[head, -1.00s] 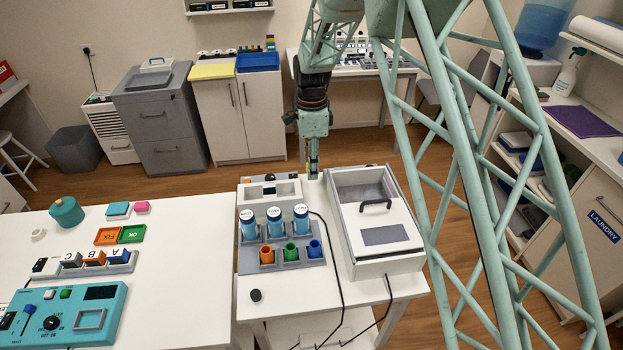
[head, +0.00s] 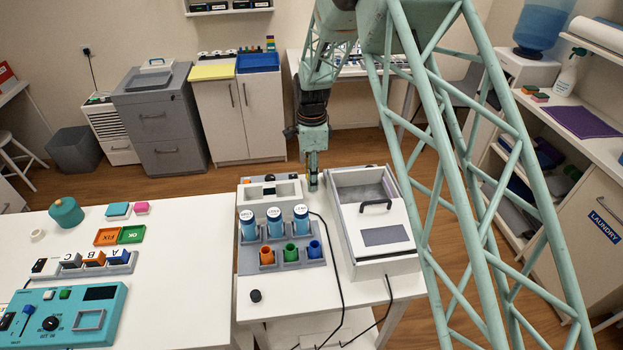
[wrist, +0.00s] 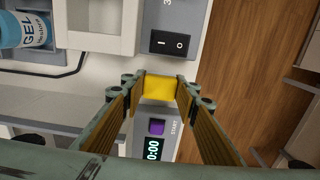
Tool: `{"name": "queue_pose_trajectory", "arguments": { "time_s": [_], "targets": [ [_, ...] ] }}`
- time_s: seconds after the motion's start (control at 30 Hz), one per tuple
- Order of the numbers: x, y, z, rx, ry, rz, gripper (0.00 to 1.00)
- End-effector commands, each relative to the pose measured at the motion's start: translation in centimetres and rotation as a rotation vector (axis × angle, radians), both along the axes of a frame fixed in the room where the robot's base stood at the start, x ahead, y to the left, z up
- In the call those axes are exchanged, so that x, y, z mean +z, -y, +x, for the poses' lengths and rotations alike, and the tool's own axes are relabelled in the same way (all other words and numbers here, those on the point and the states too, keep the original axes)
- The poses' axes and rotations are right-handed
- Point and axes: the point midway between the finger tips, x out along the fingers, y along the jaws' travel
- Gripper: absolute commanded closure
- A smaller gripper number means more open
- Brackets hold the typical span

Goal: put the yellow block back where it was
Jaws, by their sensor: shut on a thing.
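The yellow block (wrist: 160,88) sits between the fingertips of my gripper (wrist: 159,90) in the wrist view. My gripper is shut on it. In the head view my gripper (head: 313,186) points down at the far part of the small white table, between the tube rack and the white lidded box. The block cannot be made out in the head view. In the wrist view, a black rocker switch (wrist: 170,43) is just above the block, and a unit with a purple START button (wrist: 156,127) is just below it. I cannot tell whether the block touches the surface.
The white lidded box (head: 385,262) with a black handle stands close on the right. A black cable (head: 338,270) runs between them. A black knob (head: 256,296) lies near the front.

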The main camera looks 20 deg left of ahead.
Motion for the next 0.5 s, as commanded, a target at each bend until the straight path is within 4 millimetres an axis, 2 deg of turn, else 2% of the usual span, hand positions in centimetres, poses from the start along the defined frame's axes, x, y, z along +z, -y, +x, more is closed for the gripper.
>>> {"name": "queue_pose_trajectory", "arguments": {
  "time_s": [0.5],
  "targets": [
    [-0.44, -0.02, 0.04, 0.000, 0.001, 0.000, 0.87]
  ]
}}
